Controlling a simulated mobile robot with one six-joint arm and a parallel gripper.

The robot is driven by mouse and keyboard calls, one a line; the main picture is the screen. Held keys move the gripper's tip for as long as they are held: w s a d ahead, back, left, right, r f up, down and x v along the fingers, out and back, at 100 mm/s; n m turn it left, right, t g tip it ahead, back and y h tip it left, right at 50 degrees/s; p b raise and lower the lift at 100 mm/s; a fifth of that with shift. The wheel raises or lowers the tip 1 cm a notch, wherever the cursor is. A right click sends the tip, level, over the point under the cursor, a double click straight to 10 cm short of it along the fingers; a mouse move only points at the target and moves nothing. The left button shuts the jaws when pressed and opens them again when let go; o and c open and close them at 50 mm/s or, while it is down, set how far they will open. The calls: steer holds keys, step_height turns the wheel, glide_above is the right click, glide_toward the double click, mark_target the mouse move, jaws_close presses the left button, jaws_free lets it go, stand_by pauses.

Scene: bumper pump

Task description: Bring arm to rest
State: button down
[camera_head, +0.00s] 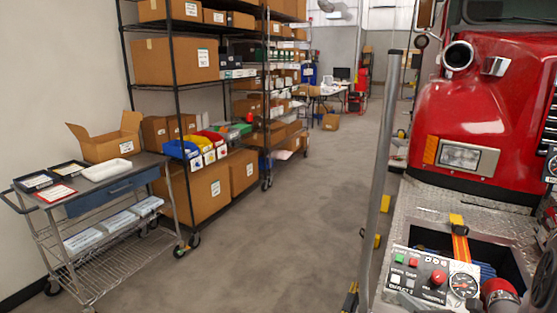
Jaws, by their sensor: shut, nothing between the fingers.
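Neither my arm nor my gripper can be made out in the head view. A red fire truck (490,105) fills the right side, with a metal tread-plate bumper (437,200) in front of it. An open well (430,241) in the bumper holds blue material, with a yellow-orange strap (459,240) at its far edge. A control panel (432,277) with green, white and red buttons and a round gauge (462,284) stands at the near edge.
A wire cart (110,245) stands at the left, with an open cardboard box (106,142), a white tray (106,170) and flat boxes on it. Behind it, tall shelving (176,100) holds cartons and coloured bins. The grey floor (280,225) between shelving and truck is clear.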

steer(key=s+a+r+n+g+y, duration=0.25)
steer(key=a+r+n, duration=0.2)
steer(key=a, duration=0.35)
steer(key=s+a+r+n+g+y, duration=0.2)
steer(key=s+a+r+n, duration=0.1)
steer(key=a+n, duration=0.4)
steer(key=s+a+r+n+g+y, duration=0.25)
steer(key=a+r+n, duration=0.2)
steer(key=a, duration=0.45)
steer(key=s+a+n+g+h, duration=0.3)
steer(key=s+a+n+h, duration=0.15)
steer(key=s+n, duration=0.8)
steer(key=s+d+r+n+t+h, duration=0.1)
steer(key=s+d+r+n+h, duration=0.1)
steer(key=s+d+n+h, duration=0.1)
steer(key=shift+s+r+n, duration=0.2)
steer(key=shift+s+n, duration=0.55)
steer(key=shift+s, duration=0.5)
